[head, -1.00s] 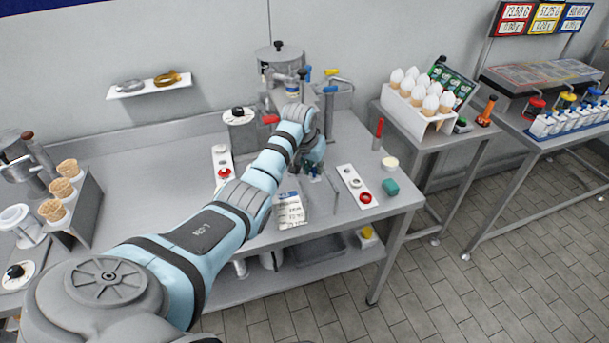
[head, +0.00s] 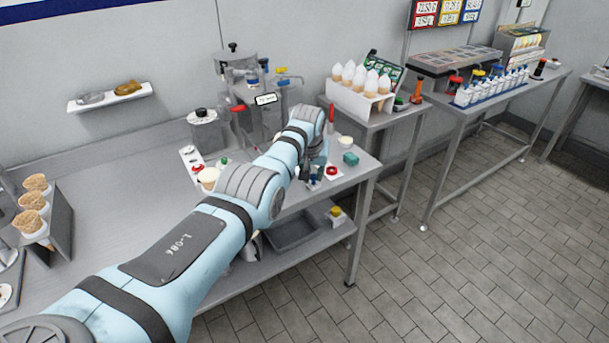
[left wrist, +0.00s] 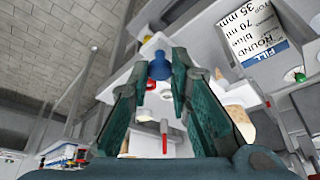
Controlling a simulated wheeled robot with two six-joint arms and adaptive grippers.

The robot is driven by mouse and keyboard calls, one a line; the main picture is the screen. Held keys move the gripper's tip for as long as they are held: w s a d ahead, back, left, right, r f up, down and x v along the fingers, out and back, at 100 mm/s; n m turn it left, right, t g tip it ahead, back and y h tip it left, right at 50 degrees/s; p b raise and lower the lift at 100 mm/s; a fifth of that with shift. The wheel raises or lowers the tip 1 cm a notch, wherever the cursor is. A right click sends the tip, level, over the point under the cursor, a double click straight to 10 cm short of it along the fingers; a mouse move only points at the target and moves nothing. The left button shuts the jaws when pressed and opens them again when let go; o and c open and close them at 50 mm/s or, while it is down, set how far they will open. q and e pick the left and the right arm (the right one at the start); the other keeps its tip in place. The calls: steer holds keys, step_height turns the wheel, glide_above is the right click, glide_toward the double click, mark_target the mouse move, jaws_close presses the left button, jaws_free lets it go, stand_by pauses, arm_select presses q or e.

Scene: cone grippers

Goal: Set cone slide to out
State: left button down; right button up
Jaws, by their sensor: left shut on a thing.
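My left arm reaches over the steel table, and my left gripper (head: 318,178) is at its right end, near the white strip with a red ring (head: 332,172). In the left wrist view my left gripper (left wrist: 157,85) has its teal fingers closed on a blue knob (left wrist: 160,66). The knob stands by a pale flat part, which I take to be the cone slide, though its in or out position is unclear. The machine (head: 262,105) with coloured handles stands behind the gripper. My arm hides part of the table. My right gripper is not in view.
A rack of cones (head: 360,97) stands on a side table to the right. A cone holder (head: 50,215) is at the left. A printed card (left wrist: 265,35) shows close to the gripper in the wrist view. Floor at the right is clear.

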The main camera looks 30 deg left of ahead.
arm_select(q)
steer(key=shift+d+f, duration=0.1)
steer(key=c, duration=1.8)
jaws_free()
steer(key=o, duration=0.3)
steer(key=shift+d, duration=0.15)
steer(key=shift+o, duration=0.2)
steer(key=shift+r, duration=0.3)
steer(key=v, duration=1.1)
steer(key=shift+s+r, duration=0.2)
steer(key=shift+r, duration=0.1)
